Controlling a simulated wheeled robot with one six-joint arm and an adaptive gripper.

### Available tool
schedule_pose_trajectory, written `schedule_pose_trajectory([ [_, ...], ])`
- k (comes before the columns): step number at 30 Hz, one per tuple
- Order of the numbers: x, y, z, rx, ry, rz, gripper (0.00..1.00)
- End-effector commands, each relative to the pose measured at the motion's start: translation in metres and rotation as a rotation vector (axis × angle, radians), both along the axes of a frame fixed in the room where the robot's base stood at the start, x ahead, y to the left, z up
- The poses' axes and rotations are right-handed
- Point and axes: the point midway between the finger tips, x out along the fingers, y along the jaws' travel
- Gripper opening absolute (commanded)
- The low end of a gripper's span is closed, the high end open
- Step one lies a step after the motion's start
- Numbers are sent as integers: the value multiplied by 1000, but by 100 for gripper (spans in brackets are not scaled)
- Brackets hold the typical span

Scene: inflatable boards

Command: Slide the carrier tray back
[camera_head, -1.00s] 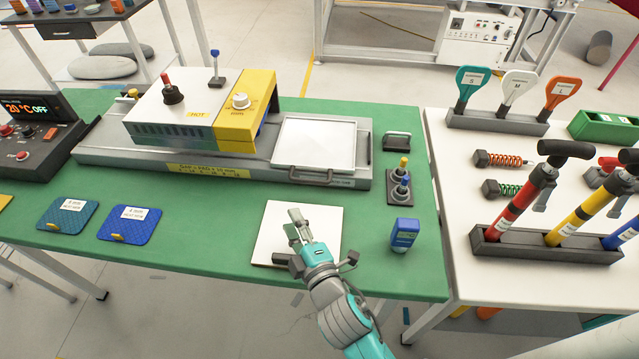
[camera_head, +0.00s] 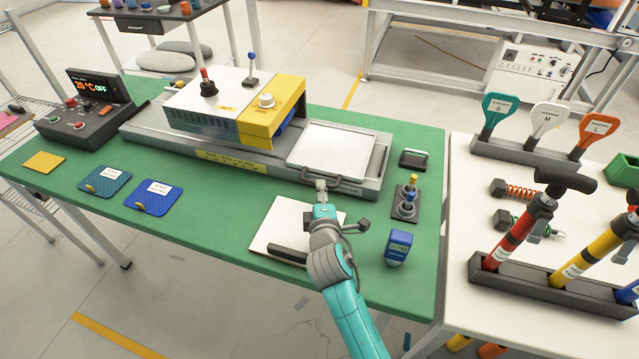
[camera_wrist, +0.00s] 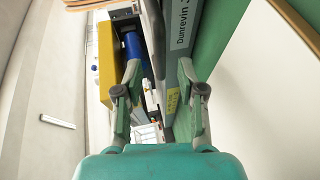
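The carrier tray (camera_head: 332,150), a flat white plate in a grey frame, sits at the right end of the press's grey base (camera_head: 150,140), outside the yellow-ended press head (camera_head: 262,122). Its front handle is partly hidden by my gripper (camera_head: 321,186), which shows at the tray's front edge. In the wrist view my gripper (camera_wrist: 160,82) has its two fingers apart, with nothing clearly between them. The base's printed side (camera_wrist: 182,25) shows beyond the fingers. I cannot tell whether a finger touches the handle.
A white board with a dark bar (camera_head: 272,232) lies under my arm. A blue device (camera_head: 398,247) and a small lever stand (camera_head: 407,202) are to its right. A control box (camera_head: 90,115) stands far left. Blue pads (camera_head: 153,198) lie on clear green table.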

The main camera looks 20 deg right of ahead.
Motion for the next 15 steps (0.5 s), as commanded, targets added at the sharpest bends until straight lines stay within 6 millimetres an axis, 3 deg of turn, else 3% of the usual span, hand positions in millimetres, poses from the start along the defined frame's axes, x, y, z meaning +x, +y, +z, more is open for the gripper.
schedule_pose_trajectory([
  [6, 32, -7, -6, 1, 0, -1, 39],
  [15, 46, -11, -10, 1, 0, 1, 39],
])
